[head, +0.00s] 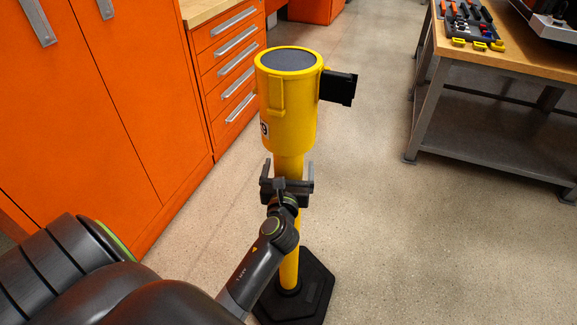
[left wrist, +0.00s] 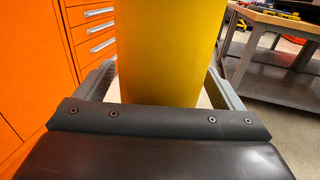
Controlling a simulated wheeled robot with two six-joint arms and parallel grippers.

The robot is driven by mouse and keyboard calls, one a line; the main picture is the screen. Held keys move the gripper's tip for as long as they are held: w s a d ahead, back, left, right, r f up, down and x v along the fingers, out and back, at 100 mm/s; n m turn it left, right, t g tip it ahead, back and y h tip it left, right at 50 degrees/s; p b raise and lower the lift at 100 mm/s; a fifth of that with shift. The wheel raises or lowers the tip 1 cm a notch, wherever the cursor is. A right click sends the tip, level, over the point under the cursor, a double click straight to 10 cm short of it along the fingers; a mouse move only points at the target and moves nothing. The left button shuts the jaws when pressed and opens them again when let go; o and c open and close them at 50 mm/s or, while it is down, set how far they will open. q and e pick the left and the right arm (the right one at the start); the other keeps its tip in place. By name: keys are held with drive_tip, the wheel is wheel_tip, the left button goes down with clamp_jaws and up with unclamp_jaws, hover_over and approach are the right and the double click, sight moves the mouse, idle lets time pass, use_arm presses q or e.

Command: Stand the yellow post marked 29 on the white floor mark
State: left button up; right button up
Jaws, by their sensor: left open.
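The yellow post (head: 289,105) stands upright on a black base (head: 310,295) on the floor. It has a wide yellow head with a dark round top and a black clip on its right side. A label shows at the head's left edge, only partly in view, so I cannot read the full number. My left gripper (head: 287,172) is open, with its fingers on either side of the post's tube just below the head. In the left wrist view the yellow post (left wrist: 170,50) fills the space between the two fingers. The white floor mark is not in view. My right gripper is not in view.
Orange cabinets (head: 95,120) and a drawer unit (head: 232,65) stand at the left, close to the post. A workbench (head: 500,80) with a lower shelf and tools on top stands at the right. The floor between the post and the bench is clear.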

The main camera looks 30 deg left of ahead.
use_arm(q)
clamp_jaws()
drive_tip(key=shift+r, duration=0.25)
drive_tip(key=shift+w+r+p, duration=0.1)
drive_tip(key=shift+r+p, duration=1.6)
drive_tip(key=shift+p, duration=0.5)
drive_tip(key=shift+d, duration=0.15)
